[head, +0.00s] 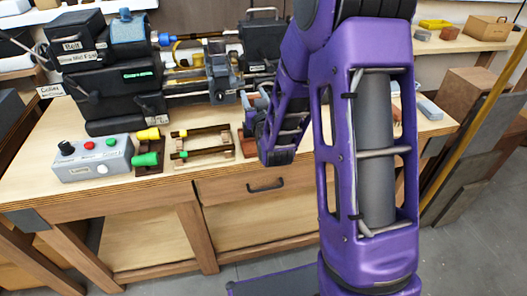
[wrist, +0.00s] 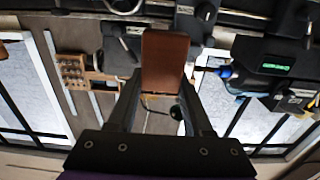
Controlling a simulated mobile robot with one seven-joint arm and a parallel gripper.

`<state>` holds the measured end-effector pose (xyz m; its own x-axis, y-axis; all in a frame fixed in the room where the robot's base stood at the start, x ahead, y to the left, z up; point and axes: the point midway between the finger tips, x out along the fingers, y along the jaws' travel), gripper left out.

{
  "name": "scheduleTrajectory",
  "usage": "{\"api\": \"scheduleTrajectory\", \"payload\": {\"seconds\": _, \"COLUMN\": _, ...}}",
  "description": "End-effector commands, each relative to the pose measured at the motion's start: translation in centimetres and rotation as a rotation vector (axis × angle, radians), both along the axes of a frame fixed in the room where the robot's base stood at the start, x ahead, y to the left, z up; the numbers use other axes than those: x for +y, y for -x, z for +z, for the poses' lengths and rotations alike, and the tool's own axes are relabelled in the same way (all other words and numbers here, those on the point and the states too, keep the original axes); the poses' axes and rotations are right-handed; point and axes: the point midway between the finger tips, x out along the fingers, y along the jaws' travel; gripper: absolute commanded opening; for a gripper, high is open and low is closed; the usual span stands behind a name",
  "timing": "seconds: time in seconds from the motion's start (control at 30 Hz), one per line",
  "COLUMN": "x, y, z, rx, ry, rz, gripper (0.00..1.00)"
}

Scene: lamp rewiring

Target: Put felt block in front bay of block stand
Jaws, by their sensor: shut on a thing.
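In the wrist view, my gripper (wrist: 165,84) has its two dark fingers on either side of a reddish-brown block (wrist: 165,58) and is shut on it. The block stands out beyond the fingertips, with its broad flat face toward the camera. I cannot tell from its surface whether it is felt. In the head view my purple arm hides the fingertips and the held block. I cannot make out the block stand for certain; a reddish-brown piece (head: 247,144) on the bench shows only partly beside my arm.
A lathe (head: 185,75) stands along the back of the bench. A grey control box (head: 92,158) and dark wooden racks with yellow and green-handled tools (head: 150,150) are at the left. A grey-blue block (head: 430,109) lies right of my arm. The front bench strip is clear.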

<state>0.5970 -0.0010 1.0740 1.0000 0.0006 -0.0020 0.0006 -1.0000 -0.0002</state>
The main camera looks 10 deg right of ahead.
Motion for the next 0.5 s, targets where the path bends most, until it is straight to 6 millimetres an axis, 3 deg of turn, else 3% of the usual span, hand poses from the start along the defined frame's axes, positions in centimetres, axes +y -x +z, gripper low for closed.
{"api": "scheduleTrajectory", "payload": {"seconds": 0.03, "x": 0.1, "y": -0.3, "z": -2.1, "rx": -0.008, "ry": 0.004, "rz": 0.002, "gripper": 0.0}}
{"api": "scheduleTrajectory", "payload": {"seconds": 0.1, "x": 0.1, "y": -0.5, "z": -2.7, "rx": -0.008, "ry": 0.009, "rz": 0.003, "gripper": 0.0}}
{"api": "scheduleTrajectory", "payload": {"seconds": 0.5, "x": 0.0, "y": -1.2, "z": -4.4, "rx": -0.005, "ry": 0.014, "rz": 0.0, "gripper": 0.0}}
